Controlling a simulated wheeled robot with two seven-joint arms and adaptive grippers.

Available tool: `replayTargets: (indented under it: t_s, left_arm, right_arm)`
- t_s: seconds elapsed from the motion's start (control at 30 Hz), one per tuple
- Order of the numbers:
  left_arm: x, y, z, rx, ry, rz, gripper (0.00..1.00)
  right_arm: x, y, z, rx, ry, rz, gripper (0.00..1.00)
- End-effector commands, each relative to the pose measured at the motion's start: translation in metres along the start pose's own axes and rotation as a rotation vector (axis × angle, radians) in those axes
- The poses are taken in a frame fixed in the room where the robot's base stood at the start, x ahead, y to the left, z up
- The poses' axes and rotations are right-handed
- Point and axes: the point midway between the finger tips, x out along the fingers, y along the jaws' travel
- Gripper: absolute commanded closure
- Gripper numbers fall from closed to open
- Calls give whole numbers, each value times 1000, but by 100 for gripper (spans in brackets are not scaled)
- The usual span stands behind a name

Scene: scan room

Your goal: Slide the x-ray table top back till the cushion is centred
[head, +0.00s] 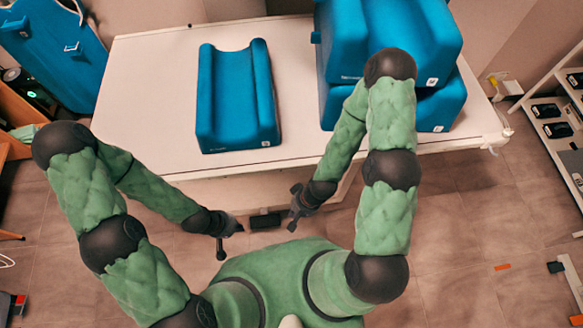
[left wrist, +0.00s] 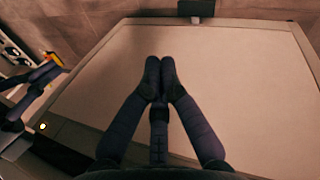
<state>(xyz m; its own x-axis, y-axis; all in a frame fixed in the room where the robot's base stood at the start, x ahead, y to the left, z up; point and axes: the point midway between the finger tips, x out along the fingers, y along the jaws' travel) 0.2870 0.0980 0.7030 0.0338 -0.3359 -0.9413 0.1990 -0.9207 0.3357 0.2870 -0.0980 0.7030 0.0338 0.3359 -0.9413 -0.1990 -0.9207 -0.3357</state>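The x-ray table top (head: 160,85) is a long pale slab running across the head view. A blue cushion (head: 237,95) with a hollow along its middle lies on it, left of the slab's middle. My left gripper (head: 228,238) is below the table's near edge, apart from the table top. In the left wrist view my left gripper (left wrist: 160,75) has its fingertips together with nothing seen between them, in front of a pale, rimmed panel (left wrist: 230,75). My right gripper (head: 294,208) is also below the near edge, further right; its fingers are too small to read.
Large blue cushions (head: 412,40) are stacked on the right end of the table. A small black block (head: 265,221) is below the near edge, between my grippers. A shelf rack (head: 555,120) stands at the right and a blue panel (head: 55,50) at the far left.

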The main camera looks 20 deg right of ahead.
Motion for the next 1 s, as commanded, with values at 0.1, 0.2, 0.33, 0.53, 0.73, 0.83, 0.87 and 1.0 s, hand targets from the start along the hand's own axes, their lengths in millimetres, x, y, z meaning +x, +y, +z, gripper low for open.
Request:
replayTargets:
  t_s: [0.1,0.2,0.33,0.53,0.73,0.83,0.87,1.0]
  left_arm:
    - [0,0,0,0,0,0,100]
    - [0,0,0,0,0,0,95]
    - [0,0,0,0,0,0,61]
    - [0,0,0,-1,0,0,61]
    - [8,-28,1,-186,-67,-30,61]
    - [14,-55,5,-432,-159,-35,61]
    - [15,-62,6,-521,-192,-27,61]
    - [16,-80,1,-932,-330,79,61]
  right_arm:
    - [0,0,0,0,0,0,100]
    - [0,0,0,0,0,0,100]
    - [0,0,0,0,0,0,100]
    - [0,0,0,0,0,0,100]
    - [5,2,0,0,0,0,100]
    - [12,4,0,0,0,0,100]
    - [14,5,0,0,0,0,100]
    - [22,8,-1,0,0,0,100]
